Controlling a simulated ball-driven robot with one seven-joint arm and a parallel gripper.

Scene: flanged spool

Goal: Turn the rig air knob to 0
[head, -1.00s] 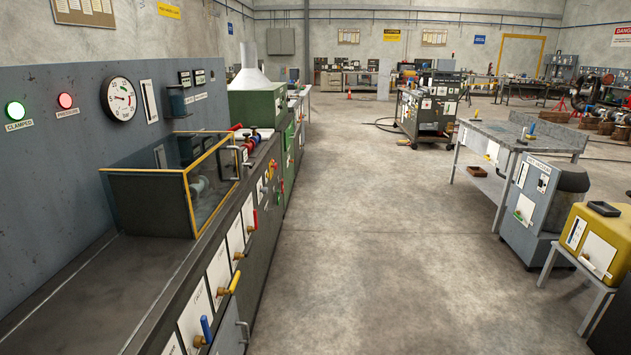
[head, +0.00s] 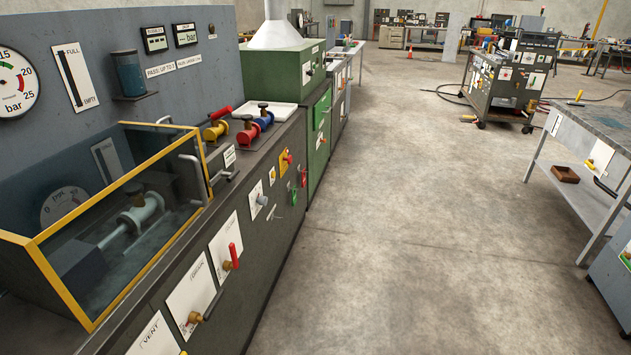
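No label reading rig air is legible, so I cannot tell which control is the rig air knob. On the bench front, a small grey knob (head: 262,200) sits on a white plate. A red-handled control (head: 287,158) sits on a yellow plate to its right, with a red knob (head: 303,178) and a green control (head: 294,198) below. Their settings are too small to read. The flanged spool (head: 140,215) lies behind the yellow-framed clear guard (head: 100,215). My gripper is not in view.
The bench front (head: 250,270) runs along the left, with a red lever valve (head: 231,258) and a brass valve (head: 197,318) sticking out. A green cabinet (head: 290,75) stands beyond. Open concrete floor (head: 400,220) lies to the right, bounded by a grey table (head: 595,120).

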